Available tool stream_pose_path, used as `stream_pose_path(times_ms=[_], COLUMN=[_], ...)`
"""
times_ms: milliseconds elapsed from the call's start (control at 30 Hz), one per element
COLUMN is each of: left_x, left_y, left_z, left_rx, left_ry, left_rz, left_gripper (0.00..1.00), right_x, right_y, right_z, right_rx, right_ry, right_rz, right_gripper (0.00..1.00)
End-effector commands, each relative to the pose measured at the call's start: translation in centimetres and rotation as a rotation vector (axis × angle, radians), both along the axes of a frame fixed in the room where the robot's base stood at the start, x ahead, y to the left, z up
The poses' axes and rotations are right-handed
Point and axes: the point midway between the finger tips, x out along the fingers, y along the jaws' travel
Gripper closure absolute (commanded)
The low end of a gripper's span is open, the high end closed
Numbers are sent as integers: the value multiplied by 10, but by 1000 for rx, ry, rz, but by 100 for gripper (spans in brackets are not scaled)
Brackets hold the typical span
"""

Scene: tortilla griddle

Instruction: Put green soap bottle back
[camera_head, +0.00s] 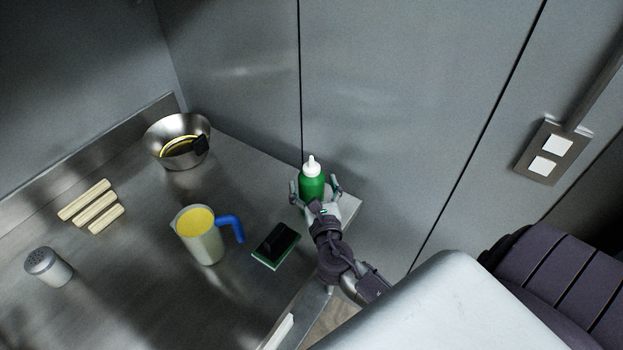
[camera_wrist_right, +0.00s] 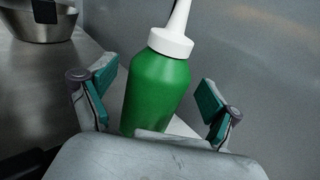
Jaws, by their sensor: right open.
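The green soap bottle (camera_head: 312,184) with a white nozzle cap stands upright near the right end of the steel counter, close to the wall. My right gripper (camera_head: 315,189) is open, with one finger on each side of the bottle. In the right wrist view the bottle (camera_wrist_right: 158,92) is between the two teal-padded fingers of the gripper (camera_wrist_right: 160,98), with a visible gap on each side. The bottle's base is hidden behind the gripper's palm. My left gripper is not in view.
A steel bowl (camera_head: 177,141) stands at the back.

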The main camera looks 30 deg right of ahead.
Motion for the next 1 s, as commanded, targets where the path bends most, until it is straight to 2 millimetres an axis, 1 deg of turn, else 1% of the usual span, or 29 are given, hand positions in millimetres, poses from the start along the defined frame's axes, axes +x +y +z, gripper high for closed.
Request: stream_pose_path(times_ms=[33,200,300,433,600,1000], left_x=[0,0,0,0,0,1], left_y=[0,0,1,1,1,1], left_z=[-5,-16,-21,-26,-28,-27], left_rx=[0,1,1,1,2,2], left_ry=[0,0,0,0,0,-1], left_rz=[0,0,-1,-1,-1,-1], left_gripper=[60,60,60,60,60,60], right_x=[-11,-46,-64,-81,-91,-91], right_y=[5,19,27,34,38,38], right_z=[-3,-4,-3,-2,0,1], right_rx=[3,2,2,1,1,1], right_ry=[2,2,1,0,-2,-1], right_rz=[1,1,1,0,0,0], right_gripper=[11,11,11,11,11,11])
